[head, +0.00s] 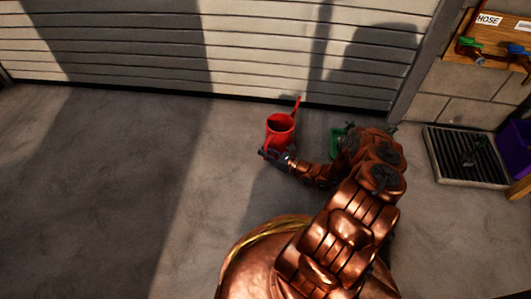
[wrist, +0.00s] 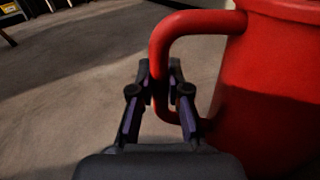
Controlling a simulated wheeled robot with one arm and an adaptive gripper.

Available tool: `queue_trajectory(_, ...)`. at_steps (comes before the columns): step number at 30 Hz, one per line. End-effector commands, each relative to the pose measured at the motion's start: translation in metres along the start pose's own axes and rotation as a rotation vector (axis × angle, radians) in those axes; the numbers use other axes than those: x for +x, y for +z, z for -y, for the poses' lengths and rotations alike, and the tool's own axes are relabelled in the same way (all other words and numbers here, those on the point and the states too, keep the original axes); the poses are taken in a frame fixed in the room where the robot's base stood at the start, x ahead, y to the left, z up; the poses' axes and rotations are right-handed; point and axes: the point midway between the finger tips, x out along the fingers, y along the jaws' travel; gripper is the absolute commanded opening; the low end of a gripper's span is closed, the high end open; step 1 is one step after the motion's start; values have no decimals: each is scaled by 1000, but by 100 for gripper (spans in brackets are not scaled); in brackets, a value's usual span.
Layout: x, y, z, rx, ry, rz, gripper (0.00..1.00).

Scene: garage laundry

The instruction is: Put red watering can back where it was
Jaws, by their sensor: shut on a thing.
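The red watering can (head: 280,131) is upright near the garage door in the head view, its spout pointing up and to the right. In the wrist view its body (wrist: 275,85) fills the right side and its curved handle (wrist: 178,38) comes toward my gripper. My gripper (wrist: 160,82) is shut on the handle, with a finger on each side of it. In the head view my gripper (head: 272,156) is at the can's lower left side. I cannot tell whether the can's base touches the floor.
A green object (head: 338,141) stands right of the can, partly hidden by my arm. A drain grate (head: 466,157), a purple bin (head: 516,147) and a wall board labelled HOSE (head: 497,50) are at the right. The closed garage door (head: 200,45) is behind. The floor at left is clear.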

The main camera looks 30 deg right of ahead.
Motion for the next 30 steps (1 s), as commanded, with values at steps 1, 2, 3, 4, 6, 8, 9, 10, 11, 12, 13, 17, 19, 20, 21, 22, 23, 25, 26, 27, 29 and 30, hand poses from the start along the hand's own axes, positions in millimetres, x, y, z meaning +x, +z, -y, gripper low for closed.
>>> queue_trajectory(1,0,1,0,-2,1,1,0)
queue_trajectory(2,0,0,0,-2,1,2,0)
queue_trajectory(3,1,-1,0,-2,1,2,0)
queue_trajectory(4,1,-1,0,-2,1,2,0)
queue_trajectory(6,0,-2,0,0,0,1,23)
queue_trajectory(8,0,-2,0,0,1,1,29)
queue_trajectory(9,0,-2,0,-1,1,1,33)
queue_trajectory(10,0,-2,0,0,1,1,36)
queue_trajectory(11,0,-2,0,0,1,1,39)
queue_trajectory(12,0,-2,0,0,1,0,41)
queue_trajectory(13,0,-2,0,0,1,0,41)
queue_trajectory(17,0,-2,0,0,1,0,41)
queue_trajectory(19,0,-2,0,0,1,0,41)
queue_trajectory(20,0,-2,0,0,1,0,41)
queue_trajectory(21,0,-2,0,0,1,0,41)
queue_trajectory(22,0,-1,0,0,1,0,41)
queue_trajectory(23,0,-1,0,0,0,-1,41)
queue_trajectory(25,-4,1,0,0,0,-1,41)
queue_trajectory(26,-7,1,0,0,-1,-2,41)
queue_trajectory(27,-12,1,1,1,-3,-2,41)
queue_trajectory(29,-19,1,0,1,-2,-3,41)
queue_trajectory(30,-24,1,0,1,-2,-3,41)
